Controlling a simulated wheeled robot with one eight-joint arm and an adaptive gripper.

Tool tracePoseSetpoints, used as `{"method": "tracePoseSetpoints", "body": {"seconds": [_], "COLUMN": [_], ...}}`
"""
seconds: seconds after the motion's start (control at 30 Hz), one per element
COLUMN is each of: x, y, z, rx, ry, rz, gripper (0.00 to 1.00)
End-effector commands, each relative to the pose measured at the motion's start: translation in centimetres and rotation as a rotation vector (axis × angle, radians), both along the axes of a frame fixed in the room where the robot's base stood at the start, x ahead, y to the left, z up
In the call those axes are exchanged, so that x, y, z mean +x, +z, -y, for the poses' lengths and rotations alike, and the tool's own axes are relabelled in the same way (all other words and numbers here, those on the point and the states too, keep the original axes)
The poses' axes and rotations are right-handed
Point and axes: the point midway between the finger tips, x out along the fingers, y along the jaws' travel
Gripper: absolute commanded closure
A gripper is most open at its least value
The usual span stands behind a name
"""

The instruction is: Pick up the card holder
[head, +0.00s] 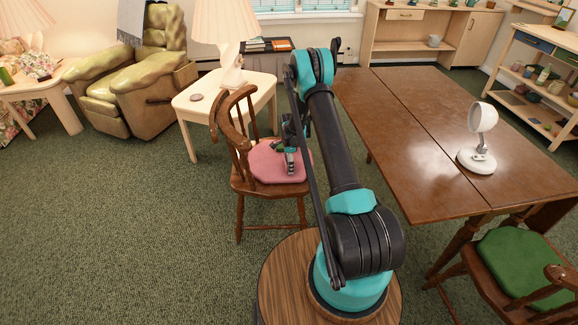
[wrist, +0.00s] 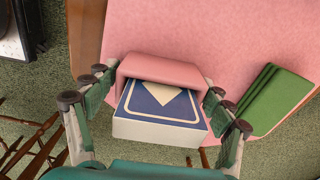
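The card holder (wrist: 158,68) is a pink sleeve with a blue and white deck-like block showing from its near end. It lies on the pink chair cushion (wrist: 210,35), near the edge, in the wrist view. My gripper (wrist: 157,82) is open, with one finger on each side of the holder. The gaps at its sides look small, and I cannot tell if either pad touches. In the head view my gripper (head: 290,160) is low over the cushion, and I cannot make out the card holder there.
A green block-like item (wrist: 270,98) lies on the cushion right of the holder. The wooden chair back (head: 228,120) rises left of my arm. A brown table (head: 420,130) with a white lamp (head: 480,140) stands to the right. Open carpet (head: 130,220) lies to the left.

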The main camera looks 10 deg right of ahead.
Motion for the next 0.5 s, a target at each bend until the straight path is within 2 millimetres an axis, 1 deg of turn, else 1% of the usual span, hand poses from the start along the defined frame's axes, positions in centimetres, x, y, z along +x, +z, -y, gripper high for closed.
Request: {"method": "tracePoseSetpoints", "body": {"seconds": [0.03, 0.27, 0.5], "x": [0.00, 0.00, 0.01], "y": [0.01, 0.01, 0.08], "z": [0.00, 0.00, 0.00], "rx": [0.000, 0.000, 0.000], "ry": [0.000, 0.000, 0.000], "rz": [0.000, 0.000, 0.000], "gripper": [0.30, 0.58, 0.58]}}
